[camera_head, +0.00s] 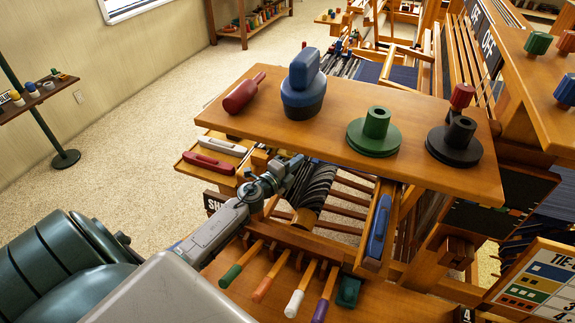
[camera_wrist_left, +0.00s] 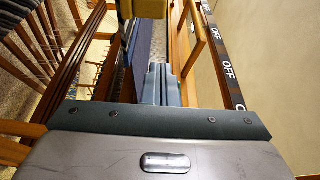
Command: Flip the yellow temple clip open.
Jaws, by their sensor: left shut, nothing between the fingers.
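A yellow block (camera_wrist_left: 143,8), which looks like the temple clip, shows at the top edge of the left wrist view. It is cut off there, and I cannot tell whether it is open or shut. I cannot make it out in the head view. My left gripper (camera_head: 292,168) is over the loom, beside the dark warp roll (camera_head: 318,186) and below the wooden shelf's front edge. Its fingers (camera_wrist_left: 160,85) are together and empty in the left wrist view, pointing toward the yellow block with a gap between. My right gripper is not in view.
The wooden shelf (camera_head: 330,125) above the gripper holds a red bottle-shaped item (camera_head: 243,93), a blue-handled block (camera_head: 303,85), and green (camera_head: 375,135) and black (camera_head: 454,142) spools. Red (camera_head: 208,163) and blue (camera_head: 379,228) shuttles flank the loom. Several colour-tipped levers (camera_head: 262,289) stand in front.

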